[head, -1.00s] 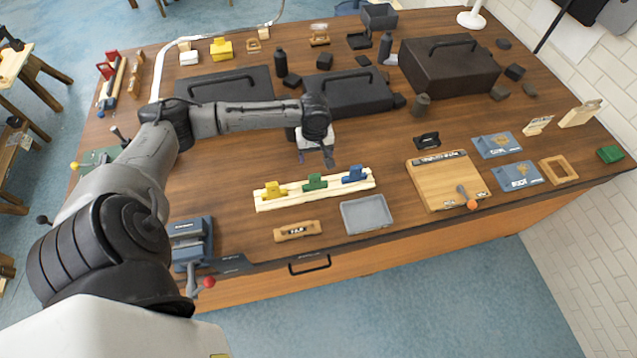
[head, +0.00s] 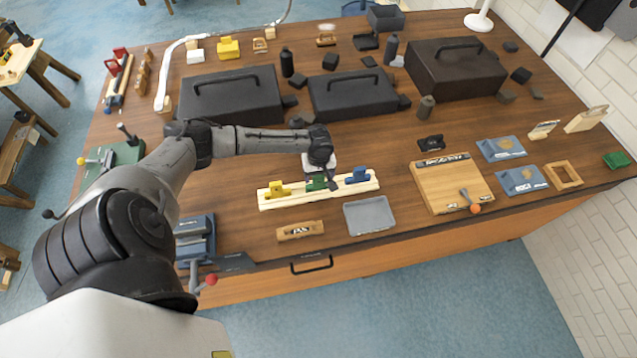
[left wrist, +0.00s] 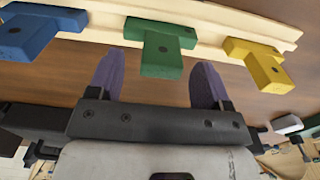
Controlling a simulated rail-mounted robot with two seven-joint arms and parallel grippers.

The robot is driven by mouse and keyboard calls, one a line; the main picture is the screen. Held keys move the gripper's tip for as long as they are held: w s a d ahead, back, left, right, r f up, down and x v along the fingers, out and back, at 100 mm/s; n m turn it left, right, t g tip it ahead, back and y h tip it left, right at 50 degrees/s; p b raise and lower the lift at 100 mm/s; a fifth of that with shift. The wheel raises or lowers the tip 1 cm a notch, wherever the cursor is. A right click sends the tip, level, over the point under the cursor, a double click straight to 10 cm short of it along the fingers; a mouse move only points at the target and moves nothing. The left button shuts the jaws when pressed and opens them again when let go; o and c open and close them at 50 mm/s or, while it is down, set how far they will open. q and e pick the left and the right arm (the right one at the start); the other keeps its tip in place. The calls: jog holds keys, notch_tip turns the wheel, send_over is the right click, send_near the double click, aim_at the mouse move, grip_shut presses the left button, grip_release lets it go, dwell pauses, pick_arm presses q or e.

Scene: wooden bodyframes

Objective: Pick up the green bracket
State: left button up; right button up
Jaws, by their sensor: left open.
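The green bracket (head: 316,183) sits in the middle of a pale wooden rail on the table, between a yellow bracket (head: 278,189) and a blue bracket (head: 358,175). My left gripper (head: 321,183) is over the rail at the green bracket and partly covers it. In the left wrist view the green bracket (left wrist: 160,48) lies ahead of the open fingers (left wrist: 155,82), its near end reaching between the tips. The blue bracket (left wrist: 38,32) and yellow bracket (left wrist: 258,62) stand to either side there. Whether the fingers touch the green bracket is unclear. My right gripper is not in view.
The pale rail (head: 300,198) holds the brackets. A grey tray (head: 369,217) and a small wooden labelled block (head: 300,230) lie in front of it. Dark toolboxes (head: 352,95) stand behind. A wooden board (head: 450,187) is to the right.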

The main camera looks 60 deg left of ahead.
aim_at(318, 180)
pick_arm(q)
jog(key=shift+s+f, duration=0.1)
jog(key=shift+f, duration=1.45)
jog(key=shift+c, duration=0.3)
jog(key=c, duration=1)
jog(key=shift+c, duration=0.4)
jog(key=shift+r, duration=0.2)
